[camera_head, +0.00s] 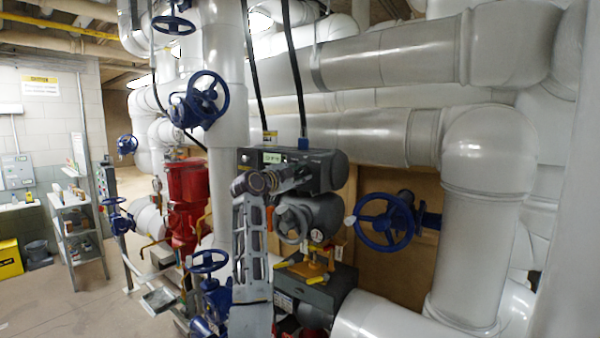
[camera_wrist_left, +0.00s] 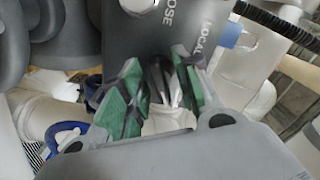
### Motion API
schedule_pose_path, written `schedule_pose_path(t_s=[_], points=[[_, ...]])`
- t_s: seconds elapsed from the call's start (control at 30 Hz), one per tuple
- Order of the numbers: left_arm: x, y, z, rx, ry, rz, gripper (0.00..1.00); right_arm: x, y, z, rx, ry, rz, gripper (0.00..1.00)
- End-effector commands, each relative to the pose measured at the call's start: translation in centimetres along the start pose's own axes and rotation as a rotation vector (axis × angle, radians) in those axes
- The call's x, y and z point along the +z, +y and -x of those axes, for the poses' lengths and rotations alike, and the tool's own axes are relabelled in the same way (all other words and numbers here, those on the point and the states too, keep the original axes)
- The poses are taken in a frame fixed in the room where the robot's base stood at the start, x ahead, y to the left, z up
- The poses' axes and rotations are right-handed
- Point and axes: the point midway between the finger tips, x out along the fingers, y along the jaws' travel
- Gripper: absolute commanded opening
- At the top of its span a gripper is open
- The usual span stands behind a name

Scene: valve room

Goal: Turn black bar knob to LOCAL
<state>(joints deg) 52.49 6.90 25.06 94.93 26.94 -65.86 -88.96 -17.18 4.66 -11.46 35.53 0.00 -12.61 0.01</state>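The dark grey actuator box (camera_head: 322,170) sits on the piping in the middle of the head view. In the left wrist view its grey panel (camera_wrist_left: 185,35) shows the word LOCAL and part of another word ending in OSE. My left gripper (camera_head: 262,183) is at the front of the box, and its green fingers (camera_wrist_left: 156,62) stand apart just below the lettering. A dark bar shape, seemingly the black bar knob (camera_wrist_left: 161,78), shows between the fingers. I cannot tell whether they touch it. The knob is hidden behind my gripper in the head view. My right gripper is not seen.
A blue handwheel (camera_head: 385,222) is right of the box, and another blue handwheel (camera_head: 203,100) is above left. A red pump (camera_head: 186,200) stands left. Large white pipes (camera_head: 390,55) fill the back and right. The floor at the lower left (camera_head: 75,305) is mostly clear.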

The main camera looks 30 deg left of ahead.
Motion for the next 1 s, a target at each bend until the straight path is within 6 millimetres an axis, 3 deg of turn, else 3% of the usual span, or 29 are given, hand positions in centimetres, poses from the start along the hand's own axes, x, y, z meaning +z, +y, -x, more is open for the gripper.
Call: schedule_pose_path(t_s=[0.4,0.67,1.0], points=[[0.0,0.09,-0.46,0.001,0.0,0.0,0.33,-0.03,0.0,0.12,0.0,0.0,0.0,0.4],[0.01,0.1,-0.45,0.001,0.0,0.0,0.0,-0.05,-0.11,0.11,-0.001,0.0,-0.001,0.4],[0.06,0.17,-0.46,0.003,-0.001,0.005,0.0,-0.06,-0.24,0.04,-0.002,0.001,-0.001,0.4]])
